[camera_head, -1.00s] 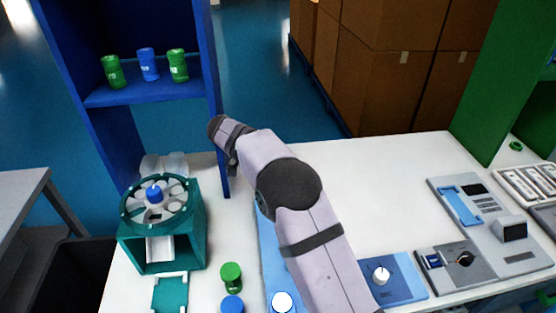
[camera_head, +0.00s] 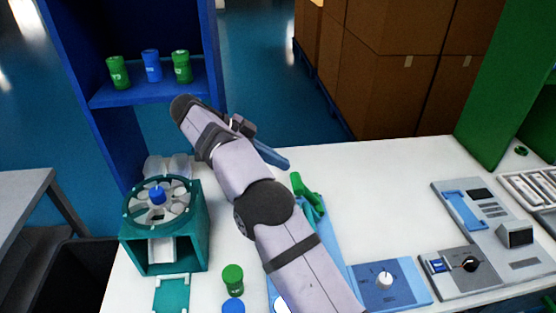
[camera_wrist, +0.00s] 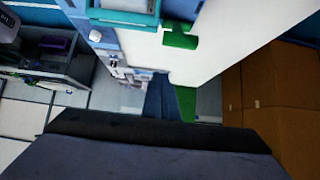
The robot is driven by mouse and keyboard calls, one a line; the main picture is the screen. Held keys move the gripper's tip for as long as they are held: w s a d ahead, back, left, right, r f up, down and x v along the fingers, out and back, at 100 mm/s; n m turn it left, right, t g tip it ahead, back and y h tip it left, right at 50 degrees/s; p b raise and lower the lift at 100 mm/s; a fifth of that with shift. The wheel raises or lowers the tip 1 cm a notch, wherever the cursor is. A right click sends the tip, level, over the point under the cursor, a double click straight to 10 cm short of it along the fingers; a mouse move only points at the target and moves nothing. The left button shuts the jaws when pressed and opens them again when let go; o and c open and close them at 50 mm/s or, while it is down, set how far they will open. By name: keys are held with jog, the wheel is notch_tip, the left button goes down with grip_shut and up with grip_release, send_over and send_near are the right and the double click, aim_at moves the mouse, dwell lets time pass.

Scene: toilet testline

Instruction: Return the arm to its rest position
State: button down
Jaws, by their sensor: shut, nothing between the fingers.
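My arm reaches up across the middle of the head view and bends at the upper left. My gripper (camera_head: 284,162) points to the right there, above the white table (camera_head: 385,185). Its blue fingers are shut with nothing between them. In the wrist view the shut fingers (camera_wrist: 163,92) show as a dark blue wedge beyond the dark gripper body.
A green and teal object (camera_head: 306,188) stands right of my arm, partly hidden by it. A teal carousel (camera_head: 130,234) stands left. A blue shelf (camera_head: 130,96) holds green and blue canisters. Devices line the right; the right-centre tabletop is clear.

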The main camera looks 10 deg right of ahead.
dwell(0.4)
jog(key=s+d+f+n+y+p, duration=0.1)
jog(key=s+d+f+n+y, duration=0.1)
jog(key=s+n, duration=0.2)
jog(key=s+d+f+n+y+p, duration=0.1)
jog(key=s+d+f+n+y, duration=0.1)
jog(key=s+n, duration=0.3)
jog(key=s+d+f+n+y+p, duration=0.1)
jog(key=s+d+f+n+y, duration=0.1)
jog(key=s, duration=0.4)
jog(key=shift+s+d+f+n+g+y, duration=0.1)
jog(key=shift+d+f+n+g+y, duration=0.2)
jog(key=shift+n, duration=0.4)
jog(key=shift+d+f+n+g+y, duration=0.1)
jog(key=shift+d+f+n, duration=0.25)
jog(key=shift+n, duration=0.35)
jog(key=s+f+n+y+p, duration=0.1)
jog(key=s+f+n+y, duration=0.2)
jog(key=s, duration=1)
jog(key=shift+s+a+f+n+t, duration=0.15)
jog(key=shift+a+f+n+t, duration=0.35)
jog(key=shift+f, duration=0.55)
